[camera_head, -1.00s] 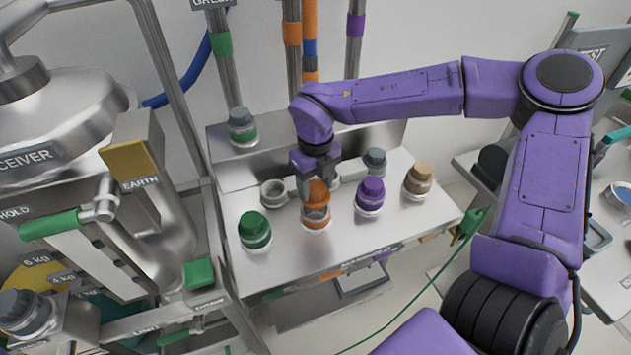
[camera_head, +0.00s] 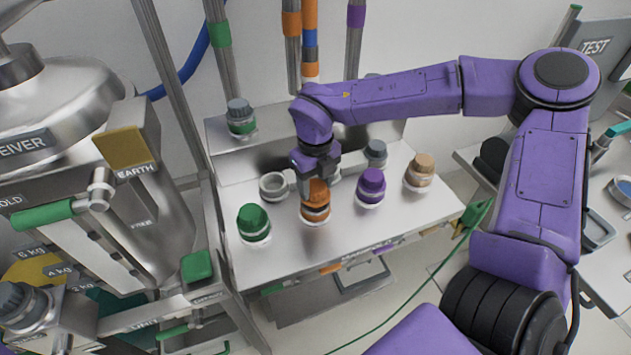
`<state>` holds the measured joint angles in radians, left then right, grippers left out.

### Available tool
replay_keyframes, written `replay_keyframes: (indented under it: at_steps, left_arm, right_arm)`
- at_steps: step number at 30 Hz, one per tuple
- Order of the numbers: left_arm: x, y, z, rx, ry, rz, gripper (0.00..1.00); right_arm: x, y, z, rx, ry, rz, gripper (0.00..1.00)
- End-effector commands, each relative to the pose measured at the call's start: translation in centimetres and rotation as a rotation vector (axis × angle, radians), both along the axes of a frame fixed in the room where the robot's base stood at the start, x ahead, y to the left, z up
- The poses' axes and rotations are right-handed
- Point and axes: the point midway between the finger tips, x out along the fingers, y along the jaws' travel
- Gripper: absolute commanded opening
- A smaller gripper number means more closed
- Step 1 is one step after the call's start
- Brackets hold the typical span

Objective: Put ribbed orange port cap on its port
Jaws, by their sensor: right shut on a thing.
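The orange cap (camera_head: 317,192) is in the middle of the steel bench, held in my right gripper (camera_head: 318,178), which points down from above. The gripper is shut on the cap and hides part of its top. Directly under the cap is its port (camera_head: 315,213), with an orange band and a pale base ring. The cap is at the top of the port; I cannot tell whether it is fully seated. My left gripper is not in view.
A green-capped port (camera_head: 254,222) stands to the left, a purple-capped one (camera_head: 371,184) and a tan-capped one (camera_head: 420,170) to the right. An open pale port (camera_head: 274,186) and a grey-capped one (camera_head: 376,152) stand behind.

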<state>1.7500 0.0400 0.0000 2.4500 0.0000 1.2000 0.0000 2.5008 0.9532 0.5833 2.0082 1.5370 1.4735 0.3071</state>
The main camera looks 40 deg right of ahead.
Motion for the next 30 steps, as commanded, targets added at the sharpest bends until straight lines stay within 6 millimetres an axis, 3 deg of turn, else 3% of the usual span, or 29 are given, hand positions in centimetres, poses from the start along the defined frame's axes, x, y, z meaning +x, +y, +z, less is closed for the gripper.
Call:
replay_keyframes:
  at_steps: [30]
  left_arm:
    - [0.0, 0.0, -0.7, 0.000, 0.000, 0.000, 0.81]
  right_arm:
    - [0.0, 0.0, -1.9, 0.000, 0.000, 0.000, 0.14]
